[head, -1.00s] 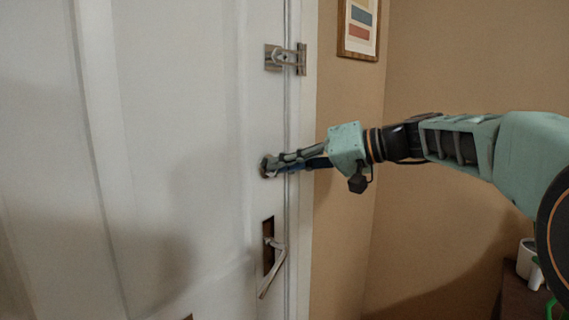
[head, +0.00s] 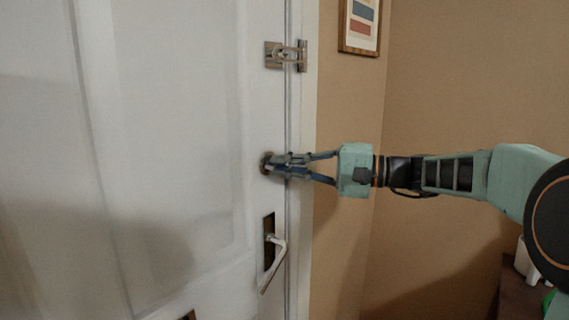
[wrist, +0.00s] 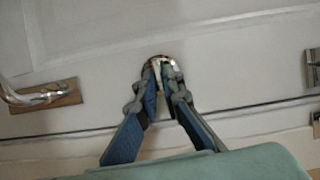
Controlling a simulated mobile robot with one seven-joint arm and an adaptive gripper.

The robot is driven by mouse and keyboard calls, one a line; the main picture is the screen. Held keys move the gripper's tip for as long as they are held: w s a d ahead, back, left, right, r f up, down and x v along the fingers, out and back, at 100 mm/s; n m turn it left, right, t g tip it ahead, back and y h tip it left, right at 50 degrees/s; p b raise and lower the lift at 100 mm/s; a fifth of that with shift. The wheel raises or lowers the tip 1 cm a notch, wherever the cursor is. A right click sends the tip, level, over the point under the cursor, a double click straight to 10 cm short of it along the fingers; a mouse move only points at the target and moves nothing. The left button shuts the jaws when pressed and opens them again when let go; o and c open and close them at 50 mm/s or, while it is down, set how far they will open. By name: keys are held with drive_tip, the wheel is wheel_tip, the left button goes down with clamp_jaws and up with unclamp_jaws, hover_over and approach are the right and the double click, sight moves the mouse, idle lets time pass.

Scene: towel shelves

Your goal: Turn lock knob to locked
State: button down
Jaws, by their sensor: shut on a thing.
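The lock knob (head: 266,163) is a small round metal fitting on the white door, between the latch above and the handle below. In the wrist view the knob (wrist: 160,62) shows at the top middle, partly hidden by the fingertips. My gripper (head: 280,164) reaches it from the right, its two fingers shut on the knob. In the wrist view my gripper (wrist: 160,75) has one finger on each side of the knob. The knob's exact turn angle is hidden by the fingers.
A door handle (head: 277,262) on a dark plate sits below the knob. A metal swing latch (head: 287,55) is above, at the door's edge. A framed picture (head: 360,25) hangs on the tan wall. Dark furniture (head: 512,290) stands at the lower right.

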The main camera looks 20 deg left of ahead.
drive_tip(key=shift+m, duration=0.5)
drive_tip(key=c, duration=2.1)
unclamp_jaws()
drive_tip(key=d, duration=1.2)
drive_tip(key=shift+f, duration=0.1)
